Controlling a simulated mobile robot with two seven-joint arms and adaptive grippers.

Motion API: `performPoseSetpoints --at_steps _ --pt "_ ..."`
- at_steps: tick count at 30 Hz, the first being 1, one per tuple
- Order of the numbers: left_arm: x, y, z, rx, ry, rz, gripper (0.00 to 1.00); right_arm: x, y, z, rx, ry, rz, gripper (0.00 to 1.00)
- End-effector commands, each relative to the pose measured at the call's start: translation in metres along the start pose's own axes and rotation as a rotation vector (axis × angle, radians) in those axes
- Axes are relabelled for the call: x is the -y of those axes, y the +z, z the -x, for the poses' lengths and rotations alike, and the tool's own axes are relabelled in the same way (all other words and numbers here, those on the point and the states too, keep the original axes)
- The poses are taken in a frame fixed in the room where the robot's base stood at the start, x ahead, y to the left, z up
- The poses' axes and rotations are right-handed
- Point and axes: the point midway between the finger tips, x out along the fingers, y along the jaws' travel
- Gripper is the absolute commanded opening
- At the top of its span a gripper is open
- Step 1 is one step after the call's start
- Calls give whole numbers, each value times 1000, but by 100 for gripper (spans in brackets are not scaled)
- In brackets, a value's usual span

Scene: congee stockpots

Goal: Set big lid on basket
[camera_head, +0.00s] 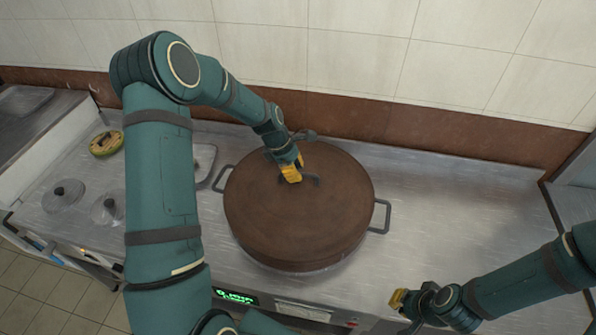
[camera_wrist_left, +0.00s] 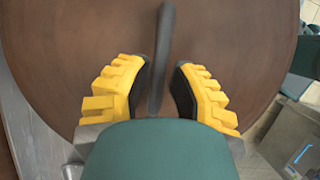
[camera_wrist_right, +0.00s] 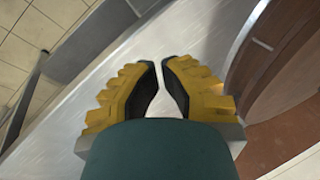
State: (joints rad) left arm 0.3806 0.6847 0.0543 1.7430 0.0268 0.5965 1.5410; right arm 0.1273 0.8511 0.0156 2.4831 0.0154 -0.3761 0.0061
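The big lid (camera_head: 290,225) is a wide, round brown disc. It lies level over a round vessel with metal side handles (camera_head: 381,217). The lid hides most of what is below, so I cannot make out the basket separately. My left gripper (camera_head: 292,174) is over the lid's dark bar handle (camera_head: 313,181). In the left wrist view the handle (camera_wrist_left: 164,50) runs between the two yellow fingers, with gaps on both sides. My right gripper (camera_head: 398,301) is empty near the counter's front edge; its fingers (camera_wrist_right: 160,75) stand slightly apart.
The steel counter (camera_head: 455,200) is clear right of the lid. Two small knobbed lids (camera_head: 63,196) (camera_head: 107,209) and a yellow-green round item (camera_head: 106,143) lie at the left. A tiled wall (camera_head: 360,60) stands behind. A green display (camera_head: 235,297) is on the front.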

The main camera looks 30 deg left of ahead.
Motion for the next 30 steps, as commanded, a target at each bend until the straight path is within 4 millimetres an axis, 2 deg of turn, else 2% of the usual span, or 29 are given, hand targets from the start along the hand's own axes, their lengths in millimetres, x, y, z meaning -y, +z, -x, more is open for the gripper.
performPoseSetpoints --at_steps 30 --pt "0 0 76 0 0 1 20 18 -8 54 -4 -9 -1 0"
